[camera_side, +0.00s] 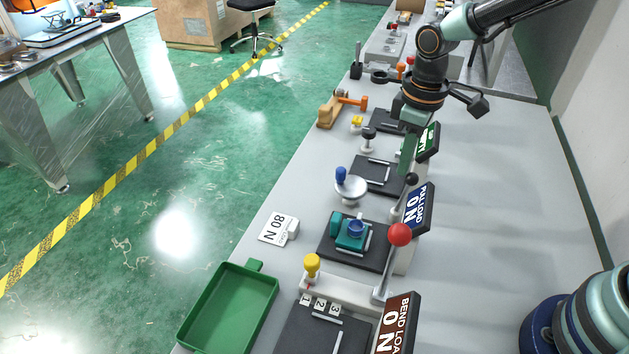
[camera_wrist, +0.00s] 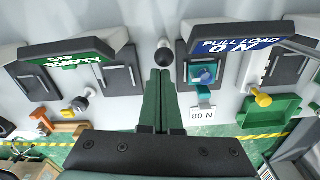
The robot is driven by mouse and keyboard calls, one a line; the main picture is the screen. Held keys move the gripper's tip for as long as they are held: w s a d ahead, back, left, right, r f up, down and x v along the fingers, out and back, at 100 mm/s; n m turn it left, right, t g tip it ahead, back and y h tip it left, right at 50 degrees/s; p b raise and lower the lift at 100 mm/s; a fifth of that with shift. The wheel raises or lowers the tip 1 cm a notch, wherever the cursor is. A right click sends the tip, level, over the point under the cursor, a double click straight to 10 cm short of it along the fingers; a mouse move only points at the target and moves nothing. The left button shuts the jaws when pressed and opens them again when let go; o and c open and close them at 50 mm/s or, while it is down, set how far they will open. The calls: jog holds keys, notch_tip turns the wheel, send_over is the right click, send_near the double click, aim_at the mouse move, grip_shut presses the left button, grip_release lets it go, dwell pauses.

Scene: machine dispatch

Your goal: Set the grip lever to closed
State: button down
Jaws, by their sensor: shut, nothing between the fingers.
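A lever with a black ball knob (camera_side: 411,179) stands beside the blue PULL LOAD sign (camera_side: 416,207); its shaft slants. The black knob (camera_wrist: 165,53) also shows in the wrist view, just beyond my fingertips. A second lever with a red ball knob (camera_side: 399,235) stands nearer the side camera. No label on either lever can be read. My gripper (camera_side: 404,172) points down close to the black knob, shut and empty. In the wrist view its green fingers (camera_wrist: 159,74) lie together; whether they touch the knob I cannot tell.
A teal clamp fixture (camera_side: 341,240) sits on a dark plate. A blue-knobbed dish (camera_side: 350,188), an 80 N block (camera_side: 279,229), a yellow knob (camera_side: 312,264) and a green tray (camera_side: 232,302) stand along the bench. The right side of the bench is mostly clear.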

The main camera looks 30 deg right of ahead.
jog(key=shift+s+d, duration=0.1)
jog(key=s+d+f, duration=0.1)
jog(key=s+d, duration=0.3)
jog(key=shift+s+d+f, duration=0.25)
jog(key=shift+s+f, duration=0.05)
dwell(0.4)
jog(key=shift+s, duration=0.1)
dwell(0.4)
notch_tip(320, 180, up, 3)
jog(key=w+a, duration=0.1)
jog(key=w, duration=0.2)
jog(key=s+d+r+m+t, duration=0.2)
jog(key=s+d+r+m, duration=0.1)
jog(key=r, duration=0.2)
jog(key=s+d+r+m+t, duration=0.3)
jog(key=s+r, duration=0.1)
jog(key=r, duration=0.2)
jog(key=shift+r+m, duration=0.15)
jog(key=shift+m, duration=0.25)
